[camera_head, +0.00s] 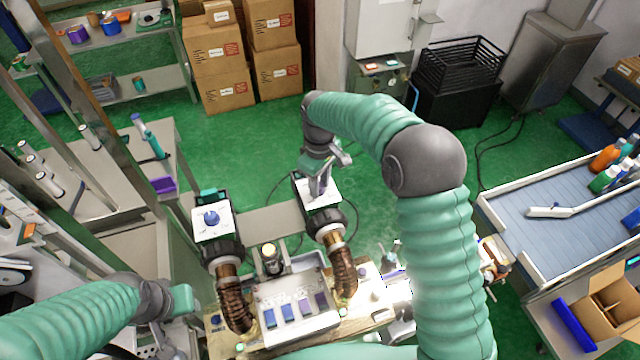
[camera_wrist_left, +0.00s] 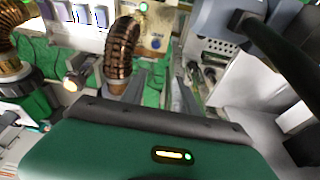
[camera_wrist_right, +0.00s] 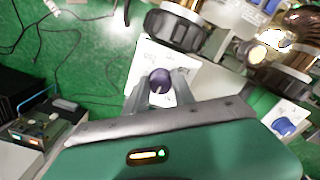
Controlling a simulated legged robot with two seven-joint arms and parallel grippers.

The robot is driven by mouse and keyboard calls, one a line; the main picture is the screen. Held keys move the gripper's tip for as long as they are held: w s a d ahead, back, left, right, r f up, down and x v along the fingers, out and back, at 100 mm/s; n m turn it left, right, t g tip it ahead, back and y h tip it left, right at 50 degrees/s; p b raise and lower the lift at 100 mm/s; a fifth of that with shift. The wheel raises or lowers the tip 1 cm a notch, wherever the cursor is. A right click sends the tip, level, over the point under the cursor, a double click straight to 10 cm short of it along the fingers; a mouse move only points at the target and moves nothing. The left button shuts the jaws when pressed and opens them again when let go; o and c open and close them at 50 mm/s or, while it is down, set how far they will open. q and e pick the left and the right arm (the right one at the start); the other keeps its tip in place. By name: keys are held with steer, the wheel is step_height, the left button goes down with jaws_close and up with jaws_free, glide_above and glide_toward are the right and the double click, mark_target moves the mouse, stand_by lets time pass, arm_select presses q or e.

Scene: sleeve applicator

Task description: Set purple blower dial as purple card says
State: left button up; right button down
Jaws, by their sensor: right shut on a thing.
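The purple dial (camera_wrist_right: 160,80) sits on a white plate (camera_wrist_right: 150,62) of the right-hand blower, between the fingers of my right gripper (camera_wrist_right: 161,92). That gripper is shut on the dial. In the head view the right gripper (camera_head: 320,186) comes down on the plate and hides most of the dial.
A blue dial (camera_head: 211,218) on a white plate belongs to the left-hand blower. Brown hoses (camera_head: 343,270) run from the blowers to the wooden bench beside the card tray (camera_head: 265,292). A blue-topped conveyor (camera_head: 530,225) stands at the right. Green floor is open behind the blowers.

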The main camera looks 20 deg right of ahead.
steer(key=shift+w+a+r+m, duration=0.1)
steer(key=shift+r+m, duration=0.05)
steer(key=shift+m, duration=0.95)
steer(key=shift+w+r+m, duration=0.1)
steer(key=shift+m, duration=1)
steer(key=c, duration=1.3)
jaws_free()
steer(key=shift+o, duration=1.1)
steer(key=shift+f, duration=0.2)
steer(key=shift+b, duration=0.3)
